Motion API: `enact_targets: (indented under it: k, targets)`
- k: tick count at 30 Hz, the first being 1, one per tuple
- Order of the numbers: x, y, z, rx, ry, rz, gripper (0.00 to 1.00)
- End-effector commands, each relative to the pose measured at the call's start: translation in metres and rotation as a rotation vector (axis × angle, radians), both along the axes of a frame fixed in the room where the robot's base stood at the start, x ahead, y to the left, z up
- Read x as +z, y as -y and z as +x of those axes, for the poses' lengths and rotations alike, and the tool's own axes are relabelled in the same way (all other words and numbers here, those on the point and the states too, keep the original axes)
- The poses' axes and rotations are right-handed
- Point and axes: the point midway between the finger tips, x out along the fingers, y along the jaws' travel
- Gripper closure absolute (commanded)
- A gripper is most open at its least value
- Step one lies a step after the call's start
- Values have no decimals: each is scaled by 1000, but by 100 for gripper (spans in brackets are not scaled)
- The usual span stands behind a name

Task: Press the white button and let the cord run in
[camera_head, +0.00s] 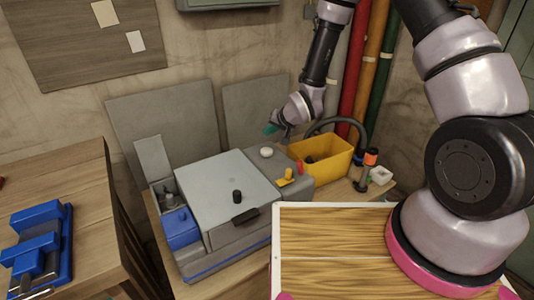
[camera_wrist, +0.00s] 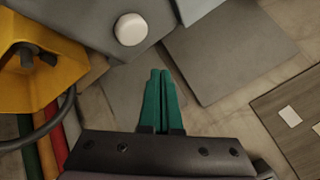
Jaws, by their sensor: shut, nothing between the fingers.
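In the wrist view the white button (camera_wrist: 130,29) lies ahead of the fingertips and a little left. My gripper (camera_head: 270,129) has green fingers and hangs above and behind the button, apart from it. In the wrist view my gripper (camera_wrist: 160,75) has its two fingers together with nothing between them. A dark cord or hose (camera_head: 358,128) arches behind the yellow bin; I cannot tell whether it is the task's cord.
The yellow bin (camera_head: 322,160) stands right of the machine, with dark things inside. A yellow lever (camera_head: 286,178) and a red one (camera_head: 299,167) stand near the button. A grey panel (camera_head: 165,125) leans on the wall behind. A blue vise (camera_head: 40,245) sits on the left bench.

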Motion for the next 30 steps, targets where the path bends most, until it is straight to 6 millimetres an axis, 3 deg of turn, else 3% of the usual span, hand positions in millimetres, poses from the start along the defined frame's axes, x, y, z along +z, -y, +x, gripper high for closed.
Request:
enact_targets:
  k: [16,30]
  targets:
    - [47,42,-47,425,304,-423,100]
    - [48,44,-48,454,323,-454,100]
